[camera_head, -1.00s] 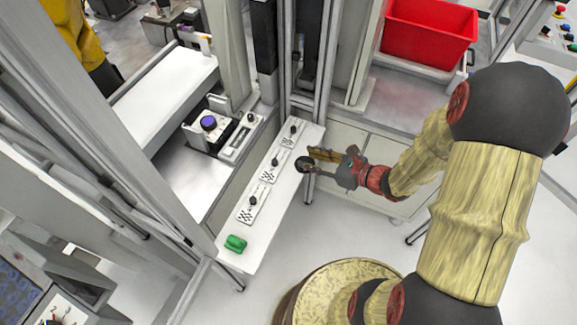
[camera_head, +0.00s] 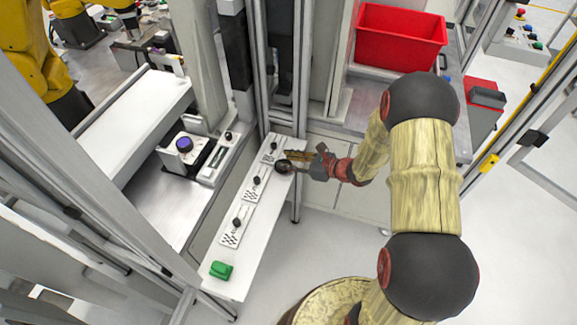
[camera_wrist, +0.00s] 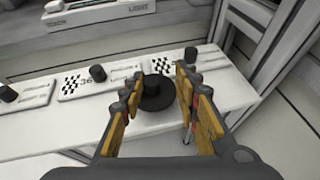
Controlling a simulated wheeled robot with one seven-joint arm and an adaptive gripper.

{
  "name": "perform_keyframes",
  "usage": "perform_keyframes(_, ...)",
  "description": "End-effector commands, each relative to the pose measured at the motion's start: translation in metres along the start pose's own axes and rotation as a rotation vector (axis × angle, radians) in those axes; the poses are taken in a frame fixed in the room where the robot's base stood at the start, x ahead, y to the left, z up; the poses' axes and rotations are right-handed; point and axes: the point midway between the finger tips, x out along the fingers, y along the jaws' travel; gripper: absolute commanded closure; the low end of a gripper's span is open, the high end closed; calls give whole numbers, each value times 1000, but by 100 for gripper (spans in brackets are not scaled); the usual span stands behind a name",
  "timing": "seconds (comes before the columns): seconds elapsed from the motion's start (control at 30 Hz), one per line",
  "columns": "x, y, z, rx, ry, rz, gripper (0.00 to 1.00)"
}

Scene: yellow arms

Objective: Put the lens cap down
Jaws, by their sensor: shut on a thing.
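The lens cap (camera_head: 283,167) is a dark round disc with a raised knob on top. My gripper (camera_head: 292,161) is shut on it, at the right edge of the narrow white shelf (camera_head: 258,245), near its far end. In the wrist view, the lens cap (camera_wrist: 157,101) sits between the fingertips of my gripper (camera_wrist: 158,84), with its disc roughly level. It overlaps the shelf's white top there. Whether it touches the shelf or hangs just above it, I cannot tell.
White plates with checker patterns and black knobs lie along the shelf, such as the nearest plate (camera_head: 237,224). A green block (camera_head: 221,270) lies at the shelf's near end. A red bin (camera_head: 400,38) stands behind. Metal posts (camera_head: 303,75) rise beyond the shelf's far end.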

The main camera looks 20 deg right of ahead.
Motion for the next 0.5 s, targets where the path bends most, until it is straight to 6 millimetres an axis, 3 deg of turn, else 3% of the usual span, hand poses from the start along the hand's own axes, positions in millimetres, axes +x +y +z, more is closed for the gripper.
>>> perform_keyframes(0.1, 8, 0, -19, 1, 0, 0, 100)
perform_keyframes(0.5, 9, 0, -22, 1, 0, 0, 100)
